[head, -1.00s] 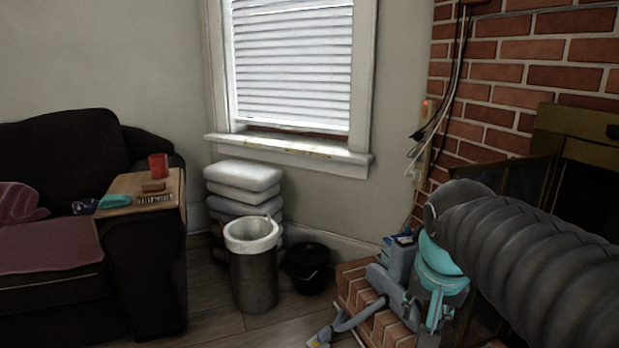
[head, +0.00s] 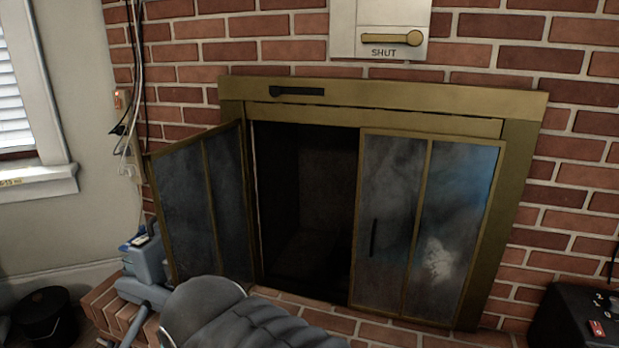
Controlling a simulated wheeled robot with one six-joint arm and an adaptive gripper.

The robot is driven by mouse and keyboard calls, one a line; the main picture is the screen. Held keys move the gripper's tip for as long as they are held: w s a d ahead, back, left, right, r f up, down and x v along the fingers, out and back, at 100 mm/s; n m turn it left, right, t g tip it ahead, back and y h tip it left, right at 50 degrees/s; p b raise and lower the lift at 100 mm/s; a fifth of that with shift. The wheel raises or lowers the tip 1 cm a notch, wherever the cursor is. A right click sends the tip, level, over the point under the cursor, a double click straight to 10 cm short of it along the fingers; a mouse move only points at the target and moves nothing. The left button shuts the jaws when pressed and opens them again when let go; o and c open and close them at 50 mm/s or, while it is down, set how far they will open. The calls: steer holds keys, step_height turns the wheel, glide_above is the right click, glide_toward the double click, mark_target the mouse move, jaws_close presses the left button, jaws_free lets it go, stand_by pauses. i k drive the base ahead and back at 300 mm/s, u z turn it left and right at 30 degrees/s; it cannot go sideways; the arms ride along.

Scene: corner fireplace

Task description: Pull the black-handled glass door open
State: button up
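The fireplace has brass-framed glass doors in the head view. The right glass door (head: 395,180) has a slim black upright handle (head: 373,238) near its left edge. This door stands about flush across the right half of the opening. The left glass door (head: 190,205) is swung outward to the left, and no handle shows on it. The dark firebox (head: 305,200) is exposed between them. Part of my dark grey arm shows at the bottom, in front of the hearth. My gripper is not in view.
A brick hearth (head: 335,320) runs below the doors. A grey appliance (head: 148,265) stands beside the left door. A black bucket (head: 45,318) is at the lower left. A dark box (head: 570,320) stands at the lower right. A "SHUT" lever plate (head: 385,22) is above.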

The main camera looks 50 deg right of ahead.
mark_target(462, 182)
steer(key=z, duration=1.95)
